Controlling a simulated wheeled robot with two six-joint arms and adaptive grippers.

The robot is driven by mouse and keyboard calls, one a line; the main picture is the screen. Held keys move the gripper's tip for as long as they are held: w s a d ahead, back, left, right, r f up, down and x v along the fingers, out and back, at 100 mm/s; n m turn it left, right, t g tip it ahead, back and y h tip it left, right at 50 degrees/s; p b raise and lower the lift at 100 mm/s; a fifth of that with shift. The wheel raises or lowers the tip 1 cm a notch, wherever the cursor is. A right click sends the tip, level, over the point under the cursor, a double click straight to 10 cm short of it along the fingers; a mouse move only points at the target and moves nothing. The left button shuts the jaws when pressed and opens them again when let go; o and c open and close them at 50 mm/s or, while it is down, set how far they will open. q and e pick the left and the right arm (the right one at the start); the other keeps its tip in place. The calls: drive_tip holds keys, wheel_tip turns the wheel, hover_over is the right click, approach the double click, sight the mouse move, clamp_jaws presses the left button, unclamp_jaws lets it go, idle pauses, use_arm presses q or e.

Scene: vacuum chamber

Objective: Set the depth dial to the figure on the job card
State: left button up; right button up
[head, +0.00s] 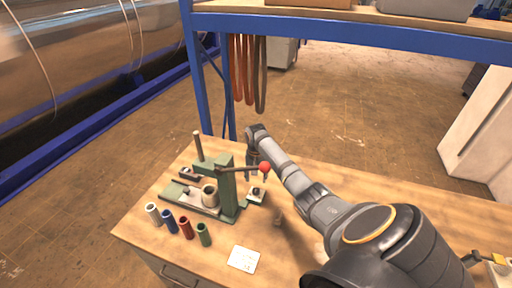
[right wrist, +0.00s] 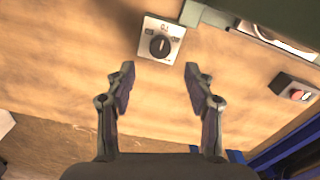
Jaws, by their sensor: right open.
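The depth dial (right wrist: 160,46) is a round black knob with a pale pointer mark on a light square plate; the small figures above it are hard to read. In the head view the dial (head: 257,193) sits at the right foot of the green press. My right gripper (right wrist: 160,72) is open and empty, its two fingers pointing toward the dial, which lies beyond the gap between the tips. In the head view this gripper (head: 250,165) hangs partly behind the press lever. The job card (head: 243,259) lies at the bench front; its writing is too small to read. My left gripper is out of view.
The green press (head: 228,190) has a lever with a red ball (head: 265,168). White, blue, red and green cylinders (head: 185,227) stand in front of it. A small box with a red button (right wrist: 295,90) is at right in the wrist view.

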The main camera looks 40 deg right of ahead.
wheel_tip(320, 180, up, 4)
drive_tip(key=shift+r, duration=0.1)
idle(0.6)
